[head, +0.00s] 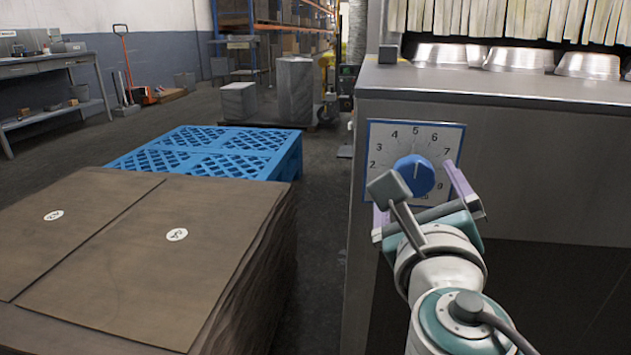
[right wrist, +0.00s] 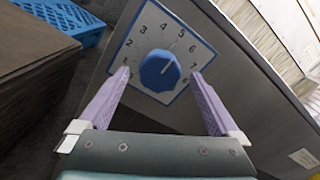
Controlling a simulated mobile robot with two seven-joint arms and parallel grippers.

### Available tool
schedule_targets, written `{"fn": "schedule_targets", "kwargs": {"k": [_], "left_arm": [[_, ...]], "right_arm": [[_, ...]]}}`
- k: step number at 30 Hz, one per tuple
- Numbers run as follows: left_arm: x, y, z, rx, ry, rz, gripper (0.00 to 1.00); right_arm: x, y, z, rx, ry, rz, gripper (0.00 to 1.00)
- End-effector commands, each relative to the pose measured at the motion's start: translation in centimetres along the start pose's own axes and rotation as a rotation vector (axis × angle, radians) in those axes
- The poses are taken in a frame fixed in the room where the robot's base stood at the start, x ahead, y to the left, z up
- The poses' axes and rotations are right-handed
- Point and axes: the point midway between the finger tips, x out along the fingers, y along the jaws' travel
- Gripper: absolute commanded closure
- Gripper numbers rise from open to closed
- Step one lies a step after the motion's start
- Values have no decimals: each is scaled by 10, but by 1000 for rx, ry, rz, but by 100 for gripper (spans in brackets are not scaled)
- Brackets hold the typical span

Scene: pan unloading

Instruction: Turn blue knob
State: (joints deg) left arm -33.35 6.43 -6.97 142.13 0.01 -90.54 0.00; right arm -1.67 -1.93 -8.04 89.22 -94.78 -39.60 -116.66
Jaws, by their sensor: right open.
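The blue knob (head: 414,175) sits on a white dial plate (head: 388,140) with a blue border and printed numbers, on the side of the grey machine. In the head view its pointer mark is toward the upper right, near the 6. My right gripper (head: 419,197) is open in front of the dial, its lilac fingers apart. In the right wrist view the knob (right wrist: 160,71) shows between and beyond the two fingertips (right wrist: 159,76). I cannot tell whether the fingers touch the plate; they appear clear of the knob. My left gripper is not in view.
The grey machine (head: 500,130) has metal pans (head: 515,58) on top under hanging strips. A stack of brown sheets (head: 90,240) stands at left, with a blue pallet (head: 215,145) behind it. Dark floor (head: 325,200) lies between stack and machine.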

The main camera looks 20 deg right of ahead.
Motion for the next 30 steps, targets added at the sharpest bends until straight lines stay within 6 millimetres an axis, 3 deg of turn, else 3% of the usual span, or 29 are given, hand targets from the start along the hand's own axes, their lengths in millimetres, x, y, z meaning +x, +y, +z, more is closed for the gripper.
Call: {"fn": "schedule_targets", "kwargs": {"k": [4, 12, 30], "left_arm": [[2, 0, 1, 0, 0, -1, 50], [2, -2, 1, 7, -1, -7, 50], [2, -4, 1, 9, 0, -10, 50]], "right_arm": [[10, 0, 0, 0, 0, 0, 2], [10, 0, 0, 0, 0, 0, 4], [10, 0, 0, 1, 1, 1, 72]]}}
